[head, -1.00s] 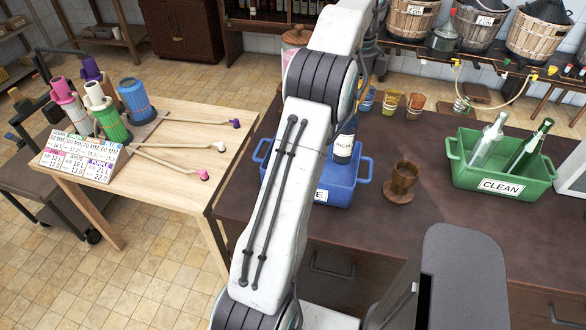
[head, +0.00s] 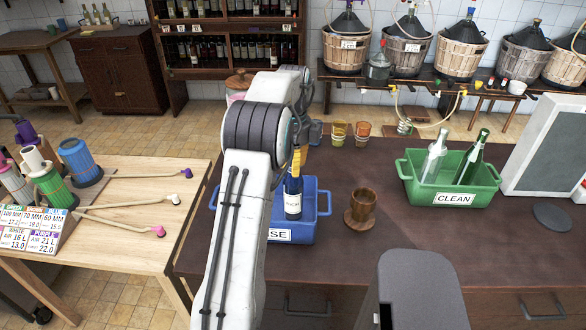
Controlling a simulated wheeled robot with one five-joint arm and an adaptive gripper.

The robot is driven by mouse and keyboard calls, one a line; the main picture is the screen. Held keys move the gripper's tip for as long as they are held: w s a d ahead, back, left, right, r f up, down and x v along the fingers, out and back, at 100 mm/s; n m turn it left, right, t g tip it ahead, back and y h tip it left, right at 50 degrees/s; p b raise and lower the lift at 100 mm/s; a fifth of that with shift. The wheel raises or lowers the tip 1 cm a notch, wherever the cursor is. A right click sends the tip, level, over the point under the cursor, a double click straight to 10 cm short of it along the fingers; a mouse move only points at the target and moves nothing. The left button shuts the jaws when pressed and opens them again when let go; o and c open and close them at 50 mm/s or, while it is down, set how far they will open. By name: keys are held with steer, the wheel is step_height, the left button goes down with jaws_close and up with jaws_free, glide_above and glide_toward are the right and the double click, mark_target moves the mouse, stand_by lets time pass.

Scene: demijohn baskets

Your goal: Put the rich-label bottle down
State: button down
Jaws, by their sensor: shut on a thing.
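A dark bottle (head: 293,187) with a pale label and a yellow-orange neck shows just right of my arm. It is upright, at the blue crate (head: 308,228); I cannot tell whether it rests inside or hangs just above the floor of the crate. The label print is too small to read. My gripper (head: 302,150) is at the neck, shut on the bottle, mostly hidden behind my arm. The crate's left part and part of its sign, ending in "SE", are also hidden by my arm.
A brown wooden cup on a round base (head: 362,209) stands right of the blue crate. A green crate (head: 452,181) marked CLEAN holds two bottles. Small coloured cups (head: 338,133) stand behind. The dark counter (head: 400,232) is clear between the cup and green crate.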

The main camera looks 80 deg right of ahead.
steer(key=shift+f, duration=0.65)
steer(key=c, duration=1.1)
jaws_free()
